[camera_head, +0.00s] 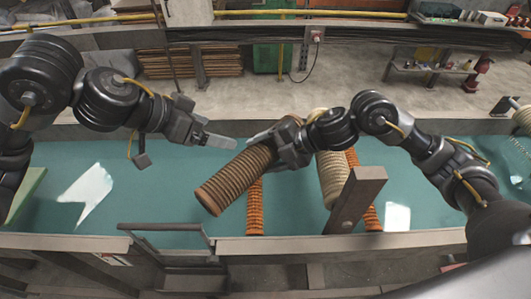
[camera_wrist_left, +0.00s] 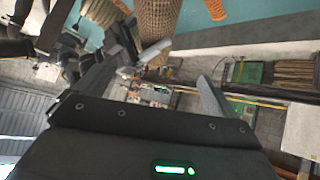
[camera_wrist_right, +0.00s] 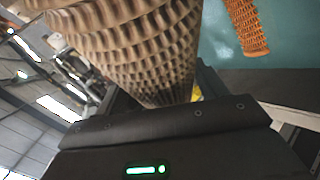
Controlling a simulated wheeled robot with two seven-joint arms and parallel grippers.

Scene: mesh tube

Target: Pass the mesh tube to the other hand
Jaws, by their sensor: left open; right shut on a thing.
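The brown ribbed mesh tube (camera_head: 236,180) is held tilted above the teal surface, its near end low and to the left. My right gripper (camera_head: 276,146) is shut on its upper part. The tube (camera_wrist_right: 130,45) fills the upper left of the right wrist view and hides most of the fingers. My left gripper (camera_head: 226,140) is open and empty, just left of the tube's upper part and apart from it. In the left wrist view the tube (camera_wrist_left: 170,28) shows at the top, beyond the open fingers (camera_wrist_left: 180,78).
Orange tubes (camera_head: 255,208) and a beige tube (camera_head: 332,178) lie on the teal table (camera_head: 130,185) behind and right of the held tube. A brown post (camera_head: 356,200) stands at the front right. The table's left part is largely clear.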

